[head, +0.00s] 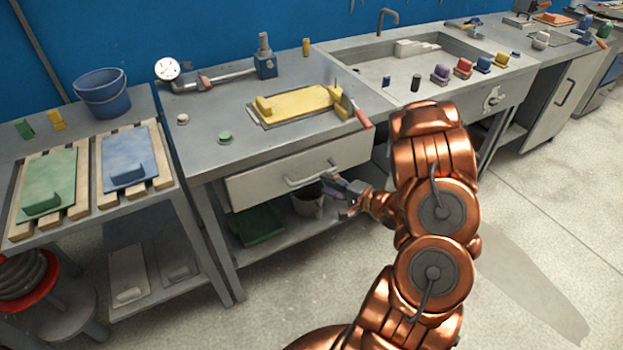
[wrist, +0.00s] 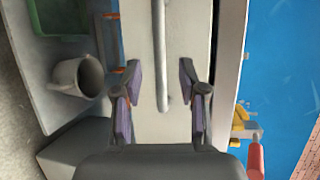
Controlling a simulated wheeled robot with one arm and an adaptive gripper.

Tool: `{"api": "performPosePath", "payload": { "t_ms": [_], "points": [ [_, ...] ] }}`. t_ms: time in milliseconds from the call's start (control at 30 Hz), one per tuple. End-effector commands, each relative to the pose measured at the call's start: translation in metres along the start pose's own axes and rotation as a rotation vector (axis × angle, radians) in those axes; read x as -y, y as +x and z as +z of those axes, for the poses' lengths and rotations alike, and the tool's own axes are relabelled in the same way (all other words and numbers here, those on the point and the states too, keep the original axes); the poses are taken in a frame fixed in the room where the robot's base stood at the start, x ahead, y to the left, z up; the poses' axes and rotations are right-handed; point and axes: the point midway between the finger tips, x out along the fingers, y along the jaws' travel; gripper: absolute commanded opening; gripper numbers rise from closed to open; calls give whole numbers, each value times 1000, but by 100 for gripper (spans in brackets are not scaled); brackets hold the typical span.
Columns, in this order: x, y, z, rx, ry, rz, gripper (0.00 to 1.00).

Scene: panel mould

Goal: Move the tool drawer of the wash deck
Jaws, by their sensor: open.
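A pale drawer front (head: 265,184) with a grey bar handle (head: 311,176) is under the top of the middle bench. I cannot tell if it is fully shut. My gripper (head: 338,187) is in front of it, near the handle's right end. In the wrist view the drawer front (wrist: 185,35) fills the middle, and the handle bar (wrist: 160,50) runs lengthwise between the two open fingers of my gripper (wrist: 160,70). The fingers show clear space on both sides of the bar. No contact with it is visible.
A red-handled tool (head: 361,115) overhangs the bench edge above the drawer. A grey pot (head: 307,205) and a green tray (head: 256,225) are on the shelf below. The sink (head: 375,68) is to the right. Open floor (head: 560,215) lies at right.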

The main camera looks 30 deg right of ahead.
Motion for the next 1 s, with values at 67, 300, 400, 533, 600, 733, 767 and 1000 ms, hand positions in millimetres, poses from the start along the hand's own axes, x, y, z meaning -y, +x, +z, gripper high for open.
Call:
{"api": "performPosePath", "payload": {
  "t_ms": [67, 300, 400, 533, 600, 733, 767, 1000],
  "points": [
    [1, 10, 1, 3, -1, 0, 41],
    [-1, 43, 2, 2, 1, 4, 41],
    [-1, 55, 1, 1, 0, 4, 41],
    [0, 65, 0, 1, -2, 3, 41],
    [0, 68, 0, 0, -3, 2, 41],
    [0, 70, 0, -1, -3, 2, 41],
    [0, 70, 0, -1, -3, 2, 41],
    [0, 69, 0, -1, -3, 3, 31]
  ]
}}
